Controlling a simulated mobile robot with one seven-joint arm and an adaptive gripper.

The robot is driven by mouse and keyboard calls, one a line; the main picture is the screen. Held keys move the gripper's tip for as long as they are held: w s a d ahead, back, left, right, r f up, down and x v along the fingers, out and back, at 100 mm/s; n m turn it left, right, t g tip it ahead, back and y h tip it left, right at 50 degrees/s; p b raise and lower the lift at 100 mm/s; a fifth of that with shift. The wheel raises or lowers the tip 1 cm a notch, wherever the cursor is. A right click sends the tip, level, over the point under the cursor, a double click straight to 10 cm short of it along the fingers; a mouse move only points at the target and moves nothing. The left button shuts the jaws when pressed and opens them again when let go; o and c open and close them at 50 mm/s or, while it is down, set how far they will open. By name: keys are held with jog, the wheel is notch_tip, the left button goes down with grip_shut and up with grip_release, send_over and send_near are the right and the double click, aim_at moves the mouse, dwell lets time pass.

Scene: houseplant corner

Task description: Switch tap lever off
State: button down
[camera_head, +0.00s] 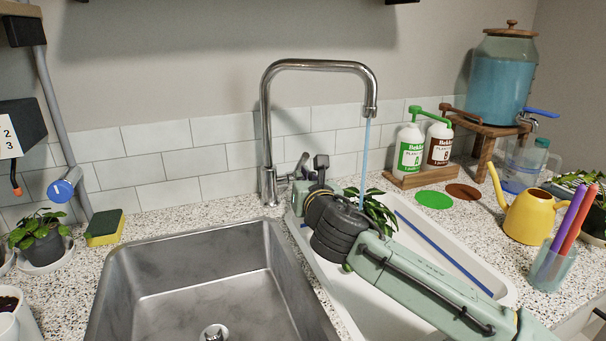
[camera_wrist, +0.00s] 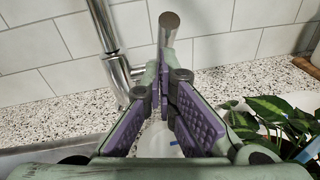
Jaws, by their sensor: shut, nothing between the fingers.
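The chrome tap (camera_head: 267,130) stands behind the sinks, its spout arching right. A blue stream of water (camera_head: 366,150) falls from the spout. The tap lever (camera_head: 300,164) points up at the right side of the tap base. In the wrist view the tap body (camera_wrist: 118,72) is at left, and the lever's round end (camera_wrist: 170,22) rises just beyond the fingertips. My gripper (camera_wrist: 165,72) has purple-padded fingers that meet at the tips, with nothing between them. It also shows beside the tap base in the head view (camera_head: 294,180). I cannot tell whether it touches the lever.
A steel sink (camera_head: 200,270) is at left. A white basin (camera_head: 455,262) lies under my arm, with a leafy plant (camera_head: 380,210) close to my wrist. Bottles (camera_head: 410,150), a yellow watering can (camera_head: 530,215) and a cup of pens (camera_head: 550,268) stand at right.

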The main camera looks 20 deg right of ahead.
dwell(0.4)
jog(key=shift+w+r, duration=0.15)
jog(key=shift+r, duration=0.15)
jog(key=shift+r+p, duration=0.15)
jog(key=shift+p, duration=0.15)
jog(key=w+r+p, duration=0.4)
jog(key=w, duration=0.1)
jog(key=shift+w+r, duration=0.2)
dwell(0.4)
jog(key=shift+a, duration=0.1)
dwell(0.5)
